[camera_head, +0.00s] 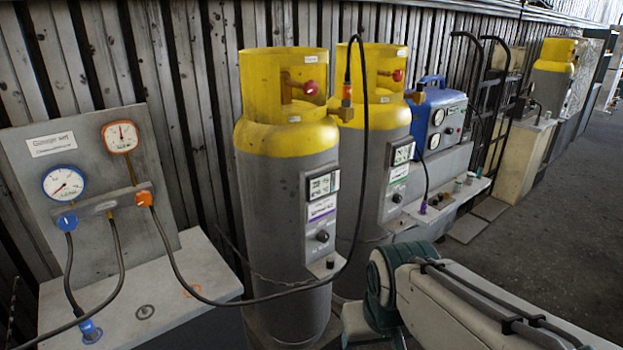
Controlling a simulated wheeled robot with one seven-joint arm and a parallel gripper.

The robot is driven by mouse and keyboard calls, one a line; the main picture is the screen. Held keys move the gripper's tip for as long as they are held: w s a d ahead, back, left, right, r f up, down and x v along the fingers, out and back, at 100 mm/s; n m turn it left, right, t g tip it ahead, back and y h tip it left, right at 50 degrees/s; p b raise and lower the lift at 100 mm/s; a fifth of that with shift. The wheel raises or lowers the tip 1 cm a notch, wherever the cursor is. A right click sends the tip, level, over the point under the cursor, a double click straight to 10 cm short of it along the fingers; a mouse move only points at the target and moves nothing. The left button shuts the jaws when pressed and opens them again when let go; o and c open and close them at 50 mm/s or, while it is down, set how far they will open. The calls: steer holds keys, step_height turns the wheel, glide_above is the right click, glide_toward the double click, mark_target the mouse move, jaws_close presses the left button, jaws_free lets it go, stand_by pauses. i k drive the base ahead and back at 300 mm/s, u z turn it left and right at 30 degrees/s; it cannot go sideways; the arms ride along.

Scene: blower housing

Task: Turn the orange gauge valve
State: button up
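The orange gauge valve (144,198) is a small orange knob at the right end of a grey manifold bar (104,207) on an upright gauge panel at the left. A black hose runs from beside it toward the cylinders. A blue valve (67,221) sits at the bar's left end. Above the bar are an orange-rimmed gauge (120,136) and a blue-rimmed gauge (64,183). My arm (450,300) shows at the lower right, well apart from the valve. My gripper does not show.
The panel stands on a grey cabinet top (200,270). Two grey-and-yellow cylinders (285,180) (375,190) stand right of it, with a hose looping in front. A blue unit (437,115) and hand-truck frames stand farther back. Open floor (570,230) lies at the right.

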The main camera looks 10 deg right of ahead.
mark_target(143, 199)
steer(key=u, duration=1.4)
steer(key=i, duration=0.8)
steer(key=z, duration=1.45)
